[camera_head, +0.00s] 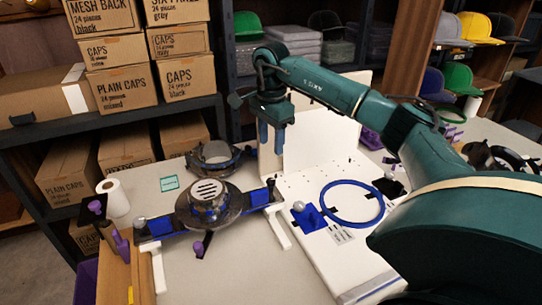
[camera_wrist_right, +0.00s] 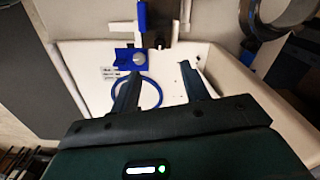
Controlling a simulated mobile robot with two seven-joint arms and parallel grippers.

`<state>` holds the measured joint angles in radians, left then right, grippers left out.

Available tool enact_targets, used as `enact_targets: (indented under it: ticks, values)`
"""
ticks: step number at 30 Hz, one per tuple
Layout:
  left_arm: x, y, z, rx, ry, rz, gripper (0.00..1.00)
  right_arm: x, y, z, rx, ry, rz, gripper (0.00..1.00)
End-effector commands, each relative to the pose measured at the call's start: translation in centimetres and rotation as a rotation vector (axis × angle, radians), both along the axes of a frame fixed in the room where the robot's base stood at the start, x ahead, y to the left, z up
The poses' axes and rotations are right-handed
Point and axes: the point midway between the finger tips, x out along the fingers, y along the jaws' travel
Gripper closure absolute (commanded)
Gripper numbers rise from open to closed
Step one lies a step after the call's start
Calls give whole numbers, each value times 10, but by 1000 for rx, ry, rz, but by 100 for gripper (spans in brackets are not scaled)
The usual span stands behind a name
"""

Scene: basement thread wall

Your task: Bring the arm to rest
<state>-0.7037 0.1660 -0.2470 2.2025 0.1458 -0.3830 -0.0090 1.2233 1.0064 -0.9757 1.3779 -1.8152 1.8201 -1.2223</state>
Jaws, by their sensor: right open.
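My right arm (camera_head: 325,84) is dark green and reaches in from the right, across the work table. My right gripper (camera_head: 271,150) points down above the table, near the back edge of a white board (camera_head: 345,255). Its two fingers are apart with nothing between them, and they also show apart in the wrist view (camera_wrist_right: 161,82). A blue ring (camera_head: 352,221) lies flat on the white board, below and to the right of the gripper. It also shows in the wrist view (camera_wrist_right: 158,90), partly behind a finger. My left gripper is not in view.
A dark round fixture (camera_head: 209,207) on a blue-and-black bar stands left of the board. A second dark ring (camera_head: 213,159) sits behind it. An upright white panel (camera_head: 318,140) stands close to the gripper. Shelves hold cartons (camera_head: 120,90) and caps (camera_head: 475,27). A paper roll (camera_head: 114,197) stands left.

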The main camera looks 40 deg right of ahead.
Motion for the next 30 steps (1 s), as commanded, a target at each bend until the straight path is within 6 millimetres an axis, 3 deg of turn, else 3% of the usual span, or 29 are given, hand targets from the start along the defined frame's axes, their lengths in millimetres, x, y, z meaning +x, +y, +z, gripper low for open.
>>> enact_targets:
  ticks: [6,24,27,29,30]
  values:
    - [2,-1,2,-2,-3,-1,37,0,0,18,1,0,1,55]
    - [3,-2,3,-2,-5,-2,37,0,2,18,4,1,2,55]
    - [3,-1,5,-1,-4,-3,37,3,19,9,49,-3,14,55]
    - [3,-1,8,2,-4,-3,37,6,41,-2,113,-10,22,55]
    - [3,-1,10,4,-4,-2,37,7,62,-12,172,-14,28,55]
